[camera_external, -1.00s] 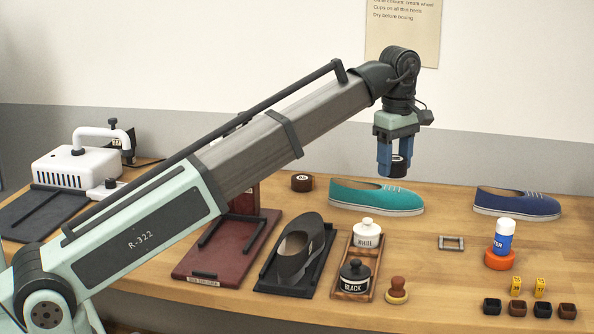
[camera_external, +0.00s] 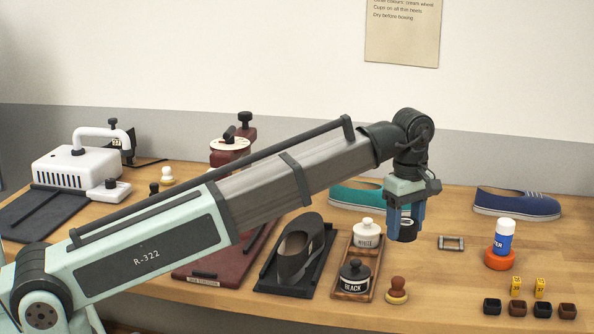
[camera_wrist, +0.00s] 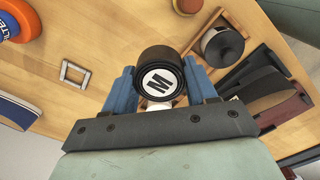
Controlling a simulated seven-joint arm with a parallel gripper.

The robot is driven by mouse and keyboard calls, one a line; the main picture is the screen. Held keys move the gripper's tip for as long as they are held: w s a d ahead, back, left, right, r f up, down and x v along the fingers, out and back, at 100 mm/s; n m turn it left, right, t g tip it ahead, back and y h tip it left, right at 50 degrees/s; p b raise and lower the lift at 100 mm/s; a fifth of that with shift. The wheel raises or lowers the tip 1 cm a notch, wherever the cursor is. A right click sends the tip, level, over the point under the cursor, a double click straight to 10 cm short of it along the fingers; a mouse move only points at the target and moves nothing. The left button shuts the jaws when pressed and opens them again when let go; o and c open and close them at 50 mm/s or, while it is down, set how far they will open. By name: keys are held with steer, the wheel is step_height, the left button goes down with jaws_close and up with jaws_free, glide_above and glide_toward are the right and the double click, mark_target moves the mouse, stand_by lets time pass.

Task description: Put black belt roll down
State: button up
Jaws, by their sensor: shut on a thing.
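The black belt roll (camera_external: 407,229) is a short black cylinder with a round white label, held between the blue fingers of my gripper (camera_external: 404,222). In the external view the roll is in front of the teal shoe (camera_external: 350,194) and to the right of the white-labelled jar (camera_external: 367,233). I cannot tell whether its underside touches the wooden table (camera_external: 450,280).
A metal buckle frame (camera_external: 451,243) lies to the right, with a blue-and-white bottle (camera_external: 503,236) in an orange ring beyond it. A wooden tray (camera_external: 373,270) with a black jar (camera_external: 355,276) and a brown knobbed tool (camera_external: 397,290) lie in front. Bare table lies between knob and buckle.

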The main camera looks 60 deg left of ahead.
steer(key=shift+f, duration=5.15)
steer(key=shift+f, duration=0.15)
steer(key=o, duration=1.1)
step_height(320, 180, up, 12)
steer(key=shift+r, duration=0.15)
